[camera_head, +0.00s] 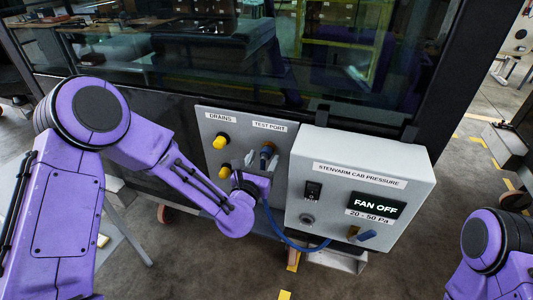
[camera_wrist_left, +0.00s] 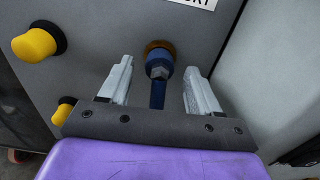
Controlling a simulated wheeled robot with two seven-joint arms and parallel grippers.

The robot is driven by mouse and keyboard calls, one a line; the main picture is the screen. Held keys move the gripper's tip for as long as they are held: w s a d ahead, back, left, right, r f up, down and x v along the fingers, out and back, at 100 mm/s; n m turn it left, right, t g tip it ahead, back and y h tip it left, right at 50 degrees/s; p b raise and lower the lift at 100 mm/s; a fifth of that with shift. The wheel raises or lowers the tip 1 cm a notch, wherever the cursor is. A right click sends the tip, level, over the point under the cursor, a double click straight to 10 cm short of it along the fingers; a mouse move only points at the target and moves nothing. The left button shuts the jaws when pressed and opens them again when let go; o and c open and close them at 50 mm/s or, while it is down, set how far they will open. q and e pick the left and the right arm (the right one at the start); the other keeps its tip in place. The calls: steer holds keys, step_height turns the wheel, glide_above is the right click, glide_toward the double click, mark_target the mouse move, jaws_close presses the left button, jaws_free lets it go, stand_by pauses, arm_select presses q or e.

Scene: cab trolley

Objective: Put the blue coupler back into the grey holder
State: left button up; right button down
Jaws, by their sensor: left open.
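The blue coupler (camera_head: 266,151) sits on the port under the TEST PORT label. In the left wrist view the blue coupler (camera_wrist_left: 157,61) meets a brass-coloured ring (camera_wrist_left: 160,46) on the panel, with a metal nut below it and the blue hose hanging down. My left gripper (camera_head: 261,161) is open in front of the port. In the left wrist view, my left gripper (camera_wrist_left: 158,68) has one finger on each side of the coupler, with gaps showing on both sides. A round grey fitting (camera_head: 307,219) is on the box front; I cannot tell whether it is the holder. My right gripper is out of view.
Yellow knobs (camera_head: 221,141) (camera_head: 225,172) sit left of the port. A dark glazed frame is behind.

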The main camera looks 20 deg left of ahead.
mark_target(263, 160)
arm_select(q)
steer(key=shift+w, duration=0.9)
steer(key=shift+b, duration=0.4)
stand_by(0.4)
jaws_close()
steer(key=shift+s+f, duration=0.1)
steer(key=shift+s, duration=0.8)
steer(key=shift+s+a+b, duration=0.15)
steer(key=shift+s+b, duration=0.3)
steer(key=shift+s, duration=1.65)
